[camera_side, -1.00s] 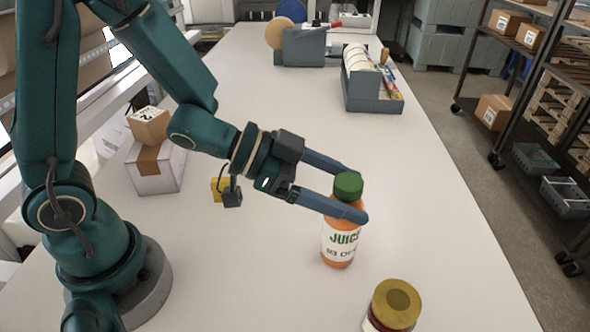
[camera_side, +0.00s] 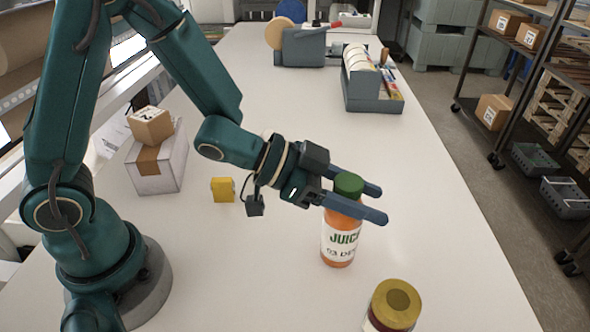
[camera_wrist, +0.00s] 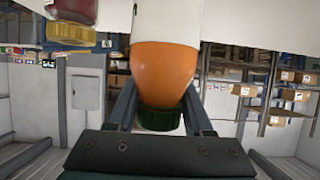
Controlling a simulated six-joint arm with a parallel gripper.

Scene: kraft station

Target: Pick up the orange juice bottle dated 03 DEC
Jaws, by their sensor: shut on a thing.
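The orange juice bottle (camera_side: 341,238) has a green cap and a white label reading "JUICE" and "03 DE…", the rest cut off. It stands upright on the white table in the side view. My gripper (camera_side: 362,202) is shut on the bottle's upper part below the cap, one finger on each side. In the wrist view the orange bottle (camera_wrist: 165,70) sits between my two fingers, with its green cap toward the gripper body. No gap under the bottle can be made out.
A jar with a gold lid (camera_side: 396,303) stands close by at the front right; it also shows in the wrist view (camera_wrist: 72,32). A yellow block (camera_side: 223,190) and stacked boxes (camera_side: 157,170) are left. The table's middle is clear.

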